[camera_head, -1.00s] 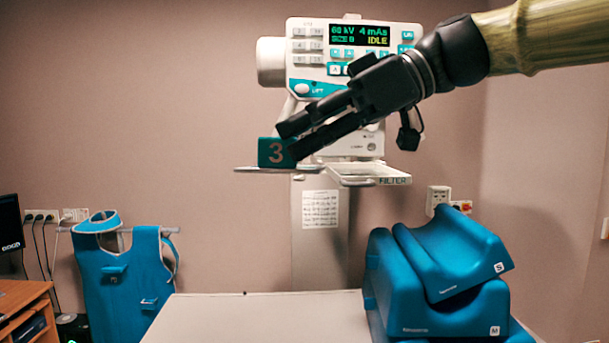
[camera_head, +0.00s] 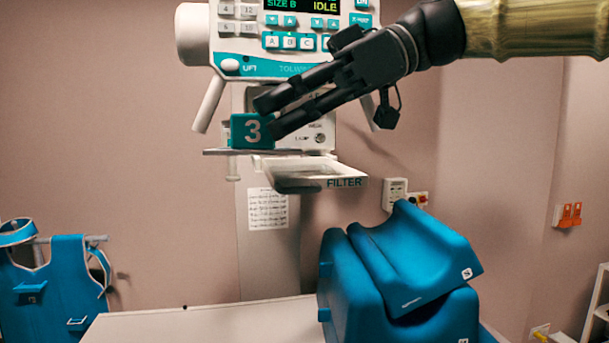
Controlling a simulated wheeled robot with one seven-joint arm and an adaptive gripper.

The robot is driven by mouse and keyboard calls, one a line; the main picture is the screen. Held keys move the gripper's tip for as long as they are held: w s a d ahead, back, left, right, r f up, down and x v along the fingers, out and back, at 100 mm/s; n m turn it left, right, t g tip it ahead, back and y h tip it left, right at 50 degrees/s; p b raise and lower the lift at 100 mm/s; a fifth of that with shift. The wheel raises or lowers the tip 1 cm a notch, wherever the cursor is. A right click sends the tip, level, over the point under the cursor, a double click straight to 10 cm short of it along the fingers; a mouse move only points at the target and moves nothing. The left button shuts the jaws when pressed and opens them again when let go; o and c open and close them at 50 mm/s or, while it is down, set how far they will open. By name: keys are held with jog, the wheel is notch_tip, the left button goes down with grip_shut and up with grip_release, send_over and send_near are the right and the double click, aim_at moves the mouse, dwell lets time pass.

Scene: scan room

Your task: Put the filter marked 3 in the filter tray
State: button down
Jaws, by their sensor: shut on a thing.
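The filter marked 3 (camera_head: 240,132) has a teal block with a pale number 3 and a thin, flat plate beneath it. My gripper (camera_head: 268,116) comes in from the upper right and is shut on the teal block, with one finger over its upper edge and one at its right side. The filter is held up about level. The filter tray (camera_head: 345,169), a clear shelf labelled FILTER, juts out under the machine's head, below and to the right of the filter. The plate's right end overlaps the tray's left part in the picture; the depth gap is unclear.
The machine's control panel (camera_head: 290,40) is close behind and above my gripper, with handles hanging down. Blue foam wedges (camera_head: 390,280) sit at the right on the pale table (camera_head: 210,325). A blue apron (camera_head: 60,290) hangs at the left.

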jog(key=s+d+n, duration=0.2)
jog(key=s+d, duration=0.1)
jog(key=d, duration=0.9)
jog(key=shift+g, duration=0.4)
jog(key=w+a+p, duration=0.1)
jog(key=w, duration=0.3)
jog(key=w+a+f+p, duration=0.1)
jog(key=w+a+p, duration=0.1)
jog(key=w, duration=0.2)
jog(key=w+a+p, duration=0.1)
jog(key=w+p, duration=0.1)
jog(key=w, duration=0.3)
jog(key=shift+a+f, duration=0.15)
jog(key=shift+a, duration=0.2)
jog(key=shift+w+a+f, duration=0.15)
jog(key=shift+w, duration=0.25)
jog(key=shift+w+p, duration=0.2)
jog(key=shift+p, duration=0.15)
jog(key=f+p, duration=0.2)
jog(key=shift+w+a+f, duration=0.2)
jog(key=shift+w+f, duration=0.1)
jog(key=shift+w, duration=0.1)
jog(key=shift+d+f, duration=0.1)
jog(key=shift+f, duration=0.4)
jog(key=c, duration=1.5)
grip_release()
jog(key=shift+o, duration=0.2)
jog(key=shift+s, duration=0.1)
